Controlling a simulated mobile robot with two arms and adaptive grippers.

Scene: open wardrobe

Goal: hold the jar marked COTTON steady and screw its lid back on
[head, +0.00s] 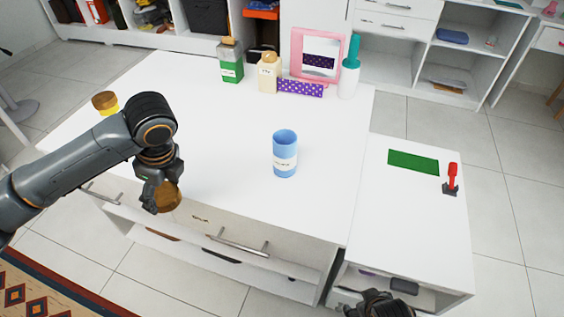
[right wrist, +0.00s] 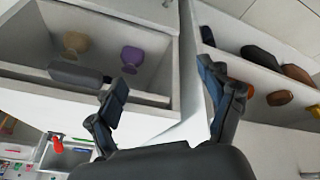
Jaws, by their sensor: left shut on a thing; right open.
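A blue jar (head: 284,160) with a pale label stands upright on the white table top; its lettering is too small to read, and no separate lid shows on it. My left gripper (head: 160,198) is at the table's front left edge, shut on a round brown thing (head: 170,197) that looks like a lid. The gripper partly hides it, and I cannot tell if anything is under it. My right gripper is low at the bottom of the head view (head: 382,306), beside the side cabinet. It is open and empty in the right wrist view (right wrist: 168,98).
A yellow jar with a brown lid (head: 106,103) stands behind my left arm. A green-labelled container (head: 230,62), a cream bottle (head: 268,73), a pink mirror (head: 320,52) and a teal-topped bottle (head: 350,68) line the back. A red-handled thing (head: 452,178) stands on the side cabinet (head: 400,225).

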